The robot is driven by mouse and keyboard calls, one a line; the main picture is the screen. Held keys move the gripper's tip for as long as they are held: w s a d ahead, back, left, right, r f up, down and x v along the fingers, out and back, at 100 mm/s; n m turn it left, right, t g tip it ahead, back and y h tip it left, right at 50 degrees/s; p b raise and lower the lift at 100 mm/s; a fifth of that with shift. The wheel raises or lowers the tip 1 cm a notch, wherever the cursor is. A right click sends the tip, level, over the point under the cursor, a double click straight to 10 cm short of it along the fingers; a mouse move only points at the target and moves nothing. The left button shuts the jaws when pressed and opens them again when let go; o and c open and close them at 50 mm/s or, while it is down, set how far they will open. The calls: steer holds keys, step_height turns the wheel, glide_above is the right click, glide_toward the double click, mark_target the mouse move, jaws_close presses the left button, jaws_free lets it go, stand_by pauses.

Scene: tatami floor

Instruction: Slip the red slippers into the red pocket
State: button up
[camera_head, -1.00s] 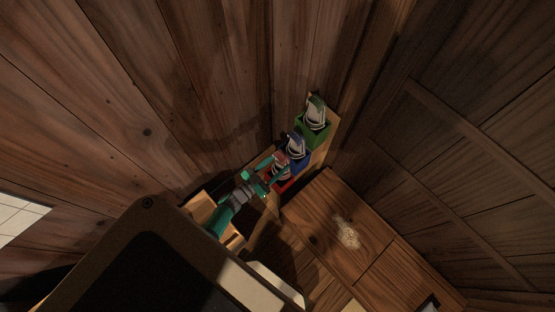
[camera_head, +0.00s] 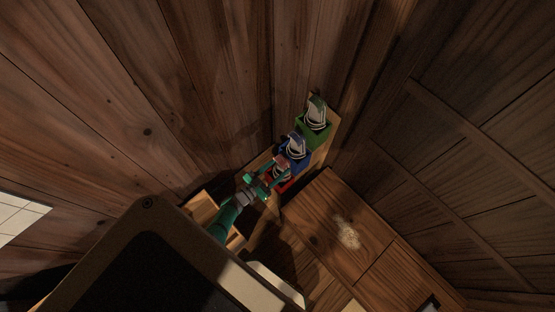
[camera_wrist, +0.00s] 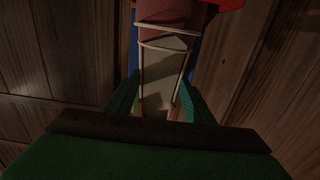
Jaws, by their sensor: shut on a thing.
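My gripper (camera_head: 272,179) is shut on the red slippers (camera_head: 282,167), at the lower end of a row of pockets. The slippers also fill the middle of the wrist view (camera_wrist: 164,62), with pale soles and light edging between my green fingers. The red pocket (camera_head: 287,185) is partly hidden behind my gripper and the slippers. A red patch also shows at the top of the wrist view. I cannot tell whether the slipper tips are inside the pocket or just above it.
The blue pocket (camera_head: 302,158) and the green pocket (camera_head: 314,133) each hold slippers of their own, close above the red one on the same wooden rack (camera_head: 329,128). A wooden cabinet (camera_head: 330,225) stands close on the right. A plank wall rises behind.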

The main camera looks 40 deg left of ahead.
steer(key=o, duration=1.3)
steer(key=shift+o, duration=0.2)
steer(key=shift+s+a, duration=0.1)
steer(key=s+a, duration=0.2)
steer(key=s, duration=0.8)
steer(key=shift+s, duration=0.25)
